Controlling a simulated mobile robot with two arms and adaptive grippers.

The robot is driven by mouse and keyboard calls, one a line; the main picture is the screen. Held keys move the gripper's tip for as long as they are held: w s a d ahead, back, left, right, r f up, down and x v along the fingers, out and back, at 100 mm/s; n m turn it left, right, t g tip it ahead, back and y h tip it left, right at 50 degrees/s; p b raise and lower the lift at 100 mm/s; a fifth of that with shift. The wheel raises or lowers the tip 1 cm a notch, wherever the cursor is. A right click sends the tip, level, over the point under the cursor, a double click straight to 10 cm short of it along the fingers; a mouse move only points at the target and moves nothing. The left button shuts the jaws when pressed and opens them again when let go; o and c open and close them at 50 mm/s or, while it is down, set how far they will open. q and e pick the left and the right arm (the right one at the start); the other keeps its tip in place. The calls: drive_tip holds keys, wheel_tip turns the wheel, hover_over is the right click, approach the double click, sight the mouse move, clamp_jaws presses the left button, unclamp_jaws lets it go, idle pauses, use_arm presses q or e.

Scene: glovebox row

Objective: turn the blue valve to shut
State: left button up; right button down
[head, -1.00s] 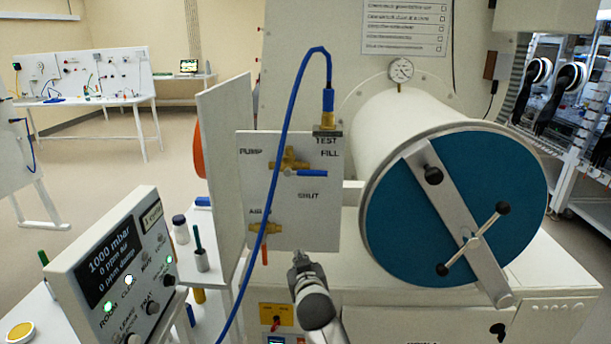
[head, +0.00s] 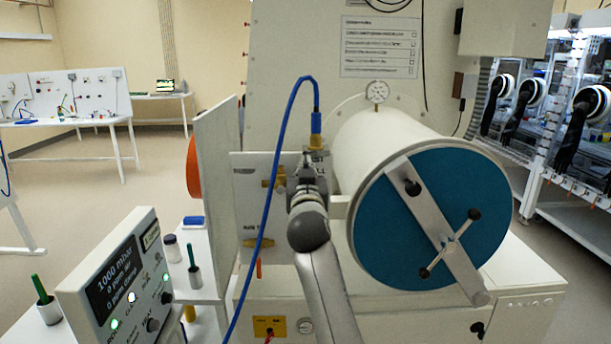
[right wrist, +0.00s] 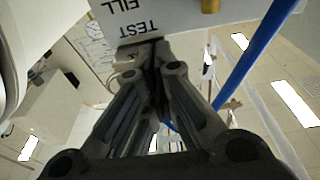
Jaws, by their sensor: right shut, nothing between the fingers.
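The valve panel (head: 243,212) stands left of the big white cylinder. Brass valve parts (head: 268,181) show on it just left of my right gripper (head: 306,172). The blue valve lever is hidden behind my gripper and arm, so its present direction cannot be told. The SHUT label is hidden too. In the right wrist view the panel (right wrist: 122,28) appears upside down with the words FILL and TEST. My right gripper's fingers (right wrist: 150,47) are closed together, empty, close to the panel by the word TEST. My left gripper is not in view.
A blue hose (head: 272,200) arcs from the brass fitting (head: 316,142) down in front of the panel. The cylinder with its teal door (head: 385,225) and crossbar is close on the right. A display box (head: 120,285) stands at front left.

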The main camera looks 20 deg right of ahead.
drive_tip(key=f, duration=0.1)
drive_tip(key=w+f+p, duration=0.2)
drive_tip(key=shift+d+f, duration=0.3)
idle(0.3)
drive_tip(key=shift+d, duration=0.1)
